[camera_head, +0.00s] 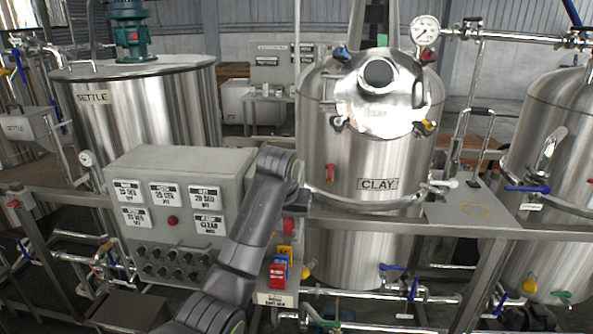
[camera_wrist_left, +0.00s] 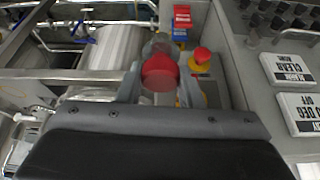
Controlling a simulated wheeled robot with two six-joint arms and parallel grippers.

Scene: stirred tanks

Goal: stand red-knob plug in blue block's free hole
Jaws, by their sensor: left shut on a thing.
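My left gripper (camera_wrist_left: 160,88) shows in the left wrist view with its two grey fingers shut on the red-knob plug (camera_wrist_left: 160,73). The round red knob faces the camera, and the plug's lower end is hidden behind it. In the head view my left arm reaches up past the grey control box, and a red part (camera_head: 289,225), likely the held knob, shows beside the wrist. I cannot make out a blue block or its free hole; only small blue patches show among the coloured tags (camera_head: 280,268). My right gripper is out of view.
A second red knob on a yellow base (camera_wrist_left: 202,57) sits just right of the held knob in the left wrist view. The grey control box (camera_head: 180,160) stands left of the arm. The CLAY tank (camera_head: 340,160) and a steel rail (camera_head: 400,226) are close on the right.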

